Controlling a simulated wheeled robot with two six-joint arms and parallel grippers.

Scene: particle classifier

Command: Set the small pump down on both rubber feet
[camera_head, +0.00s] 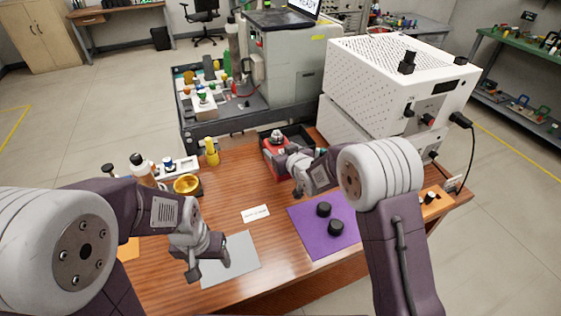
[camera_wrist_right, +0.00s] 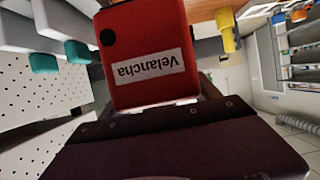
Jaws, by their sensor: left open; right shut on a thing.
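The small pump (camera_head: 270,149), a red block with a grey top, is at the back of the wooden table by a dark tray. In the right wrist view its red face (camera_wrist_right: 145,35) carries an upside-down "Velancha" label. My right gripper (camera_head: 289,155) is shut on the pump; its fingertips are largely hidden, and I cannot tell if the pump is clear of the tray. Two black round rubber feet, one (camera_head: 323,209) behind the other (camera_head: 335,227), stand apart on the purple mat (camera_head: 306,238). My left gripper (camera_head: 208,266) is open and empty over the grey mat (camera_head: 240,252).
The dark tray (camera_head: 298,133) is beside the pump. A white perforated instrument (camera_head: 350,80) stands at the back right. A yellow bottle (camera_head: 211,154) and a brass bowl (camera_head: 187,185) stand at the left. A white label card (camera_head: 256,213) lies on the clear middle of the table.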

